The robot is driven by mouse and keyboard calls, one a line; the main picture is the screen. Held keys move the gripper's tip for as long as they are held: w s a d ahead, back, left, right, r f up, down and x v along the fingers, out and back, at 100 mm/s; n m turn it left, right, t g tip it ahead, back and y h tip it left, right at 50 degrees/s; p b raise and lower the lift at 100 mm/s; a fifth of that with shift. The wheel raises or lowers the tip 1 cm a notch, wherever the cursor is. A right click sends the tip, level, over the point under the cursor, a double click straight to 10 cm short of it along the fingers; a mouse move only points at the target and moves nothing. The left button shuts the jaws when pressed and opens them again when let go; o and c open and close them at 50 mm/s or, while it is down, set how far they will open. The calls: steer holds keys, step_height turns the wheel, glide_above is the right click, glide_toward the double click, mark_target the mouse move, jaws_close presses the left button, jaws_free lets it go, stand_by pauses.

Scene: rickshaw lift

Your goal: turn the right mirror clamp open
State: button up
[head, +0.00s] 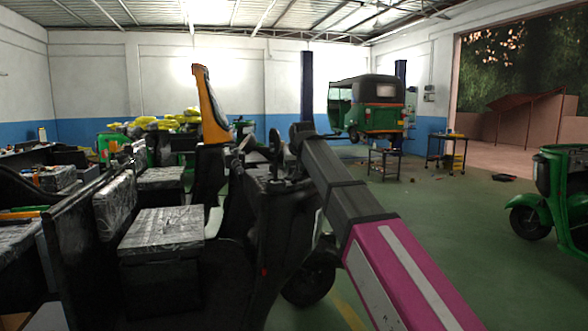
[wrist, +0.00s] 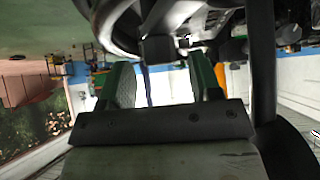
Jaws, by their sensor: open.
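In the wrist view, which is upside down, my gripper (wrist: 160,62) has two green fingers standing wide apart with a clear gap between them. A small dark block (wrist: 157,48), which looks like the right mirror clamp, sits just beyond the fingertips, in line with the gap. I cannot tell whether the fingers touch it or how far it is turned. In the head view, my arm reaches to the dark handlebar area (head: 272,170) of the rickshaw in front of me. The fingers and clamp cannot be made out there.
Another green rickshaw (head: 367,106) is raised on a lift at the back. A green vehicle (head: 555,195) stands at right. Green floor (head: 450,215) between them is mostly clear.

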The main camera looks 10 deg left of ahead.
steer(key=shift+x, duration=1.2)
steer(key=c, duration=0.9)
steer(key=shift+n, duration=0.3)
steer(key=n+g+y, duration=0.2)
steer(key=n+y, duration=0.1)
steer(key=n, duration=0.1)
steer(key=shift+w, duration=0.1)
steer(key=n+g+y, duration=0.2)
steer(key=n+g, duration=0.2)
steer(key=n, duration=0.1)
steer(key=shift+n, duration=0.4)
steer(key=o, duration=0.9)
